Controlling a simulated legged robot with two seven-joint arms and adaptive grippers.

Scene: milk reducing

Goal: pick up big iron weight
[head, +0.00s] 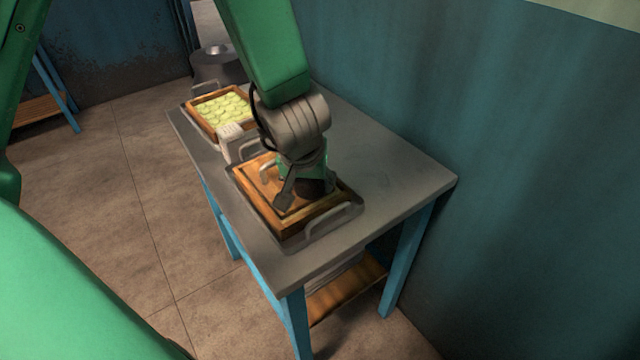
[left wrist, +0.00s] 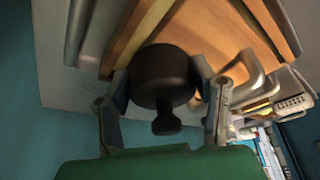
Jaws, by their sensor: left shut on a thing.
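The big iron weight (left wrist: 163,78) is a dark, round block with a knob, seen in the left wrist view between my left gripper's fingers. My left gripper (left wrist: 165,98) is shut on it, one finger on each side. In the head view my left gripper (head: 303,190) is over the wooden board in the near tray, and the weight is a dark shape (head: 313,187) mostly hidden by the gripper. I cannot tell whether the weight still touches the board. My right gripper is not in view.
The near metal tray (head: 335,226) holds a wooden frame and board on a grey table (head: 395,180) with blue legs. A second tray (head: 187,107) with pale yellow-green pieces stands farther back, with a small white object (head: 231,140) between. A blue wall runs along the right.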

